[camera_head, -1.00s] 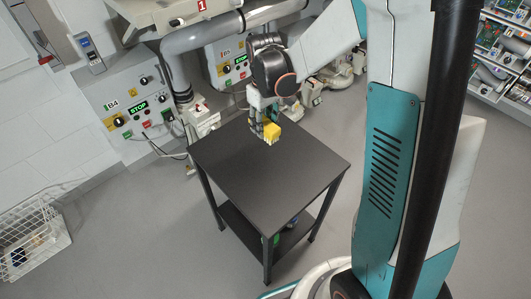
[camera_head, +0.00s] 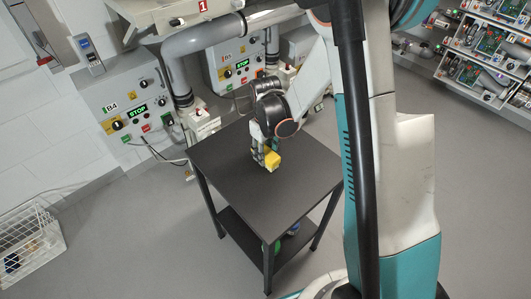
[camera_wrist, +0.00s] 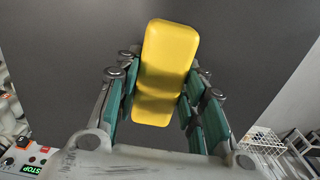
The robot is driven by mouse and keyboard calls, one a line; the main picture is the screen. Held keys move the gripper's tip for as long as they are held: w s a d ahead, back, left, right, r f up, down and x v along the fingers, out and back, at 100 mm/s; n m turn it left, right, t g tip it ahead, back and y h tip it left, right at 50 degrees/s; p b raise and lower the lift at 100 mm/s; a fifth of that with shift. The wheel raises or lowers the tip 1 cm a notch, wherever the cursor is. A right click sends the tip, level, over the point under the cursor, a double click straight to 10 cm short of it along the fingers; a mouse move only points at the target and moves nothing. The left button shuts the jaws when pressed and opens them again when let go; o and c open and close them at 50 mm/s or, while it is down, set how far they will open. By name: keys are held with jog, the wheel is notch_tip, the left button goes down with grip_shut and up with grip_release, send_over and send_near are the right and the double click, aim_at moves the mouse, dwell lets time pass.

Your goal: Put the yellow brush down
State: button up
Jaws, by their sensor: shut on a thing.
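The yellow brush (camera_head: 272,161) is in my gripper (camera_head: 264,156), over the far middle part of the small black table (camera_head: 270,205). In the wrist view the yellow brush (camera_wrist: 170,55) sits between the green-padded fingers of my gripper (camera_wrist: 160,100), which are shut on its sides. The dark table top fills most of the background there. Whether the brush touches the table top I cannot tell. Only a plain yellow block-like body shows; no bristles are visible.
The table top around the brush is bare. Wall control boxes (camera_head: 135,100) and grey pipes stand behind the table. A white wire basket (camera_head: 30,245) is on the floor at left. Shelves with parts (camera_head: 490,60) stand at the far right.

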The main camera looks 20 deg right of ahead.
aim_at(266, 151)
jog(key=shift+f, duration=0.2)
jog(key=o, duration=0.9)
jog(key=shift+r, duration=0.1)
jog(key=s+r+m+t+p, duration=0.15)
jog(key=s+r, duration=0.25)
jog(key=r, duration=0.8)
jog(key=s+r+m+t+p, duration=0.15)
jog(key=s+r, duration=0.25)
jog(key=r, duration=0.8)
jog(key=shift+s+r+m+t+p, duration=0.2)
jog(key=shift+s+r+t, duration=0.55)
jog(key=shift+s, duration=1.15)
jog(key=shift+s+r+m+t+p, duration=0.1)
jog(key=shift+s+r+m+t, duration=0.45)
jog(key=shift+s, duration=1.35)
jog(key=shift+s+r+m+t+p, duration=0.1)
jog(key=shift+s+r+t, duration=0.85)
jog(key=shift+s, duration=0.95)
